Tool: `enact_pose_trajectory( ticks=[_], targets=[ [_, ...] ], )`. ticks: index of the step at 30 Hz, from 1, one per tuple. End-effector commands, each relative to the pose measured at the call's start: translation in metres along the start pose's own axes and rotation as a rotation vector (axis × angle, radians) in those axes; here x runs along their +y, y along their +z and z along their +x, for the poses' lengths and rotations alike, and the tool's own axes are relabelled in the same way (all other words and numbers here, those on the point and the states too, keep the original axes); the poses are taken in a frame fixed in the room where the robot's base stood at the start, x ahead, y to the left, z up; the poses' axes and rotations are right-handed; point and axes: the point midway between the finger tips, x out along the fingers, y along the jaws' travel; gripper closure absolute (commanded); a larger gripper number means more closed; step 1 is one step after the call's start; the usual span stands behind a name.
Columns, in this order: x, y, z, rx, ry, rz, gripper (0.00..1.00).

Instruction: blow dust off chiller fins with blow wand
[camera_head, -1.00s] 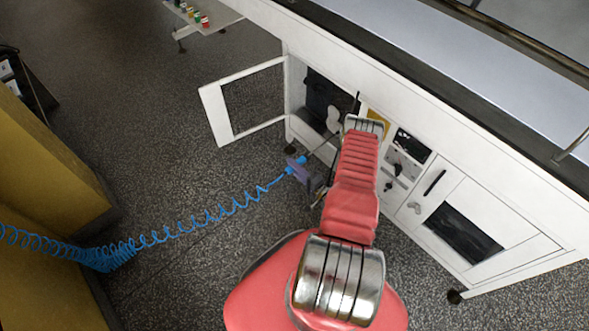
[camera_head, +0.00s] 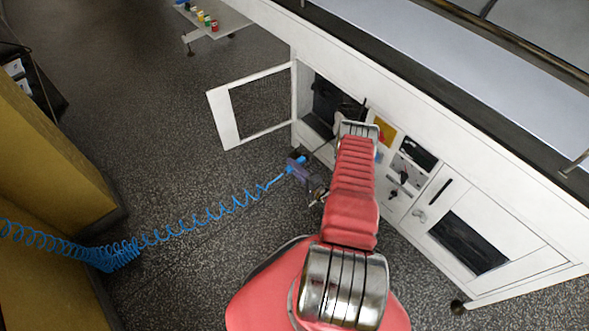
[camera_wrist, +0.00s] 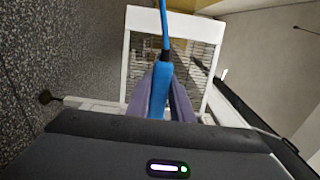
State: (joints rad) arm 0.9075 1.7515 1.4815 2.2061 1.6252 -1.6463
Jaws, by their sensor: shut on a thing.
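My gripper (camera_head: 299,169), with purple fingers, is shut on the blue blow wand (camera_head: 303,158) beside the open cabinet. In the wrist view the blue wand (camera_wrist: 161,85) is clamped between both fingers (camera_wrist: 161,95), and its blue hose runs up from it. The wand's tip is hidden in the wrist view and hard to make out in the head view. The cabinet bay (camera_head: 323,105) is open and holds a dark block; fins and dust are too small and dark to tell. My red arm covers part of the bay's right side.
The open white-framed door (camera_head: 222,119) swings out to the left of the bay. A coiled blue hose (camera_head: 190,226) stretches from the yellow block (camera_head: 50,170) across the floor. Panels and controls (camera_head: 410,165) line the machine's front. Floor between door and block is clear.

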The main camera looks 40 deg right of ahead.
Motion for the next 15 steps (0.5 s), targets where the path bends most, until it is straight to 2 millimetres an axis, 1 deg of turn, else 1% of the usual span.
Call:
enact_pose_trajectory(
  ticks=[15],
  targets=[
    [0.000, 0.000, 0.019, -0.001, -0.001, 0.000, 1.00]
  ],
)
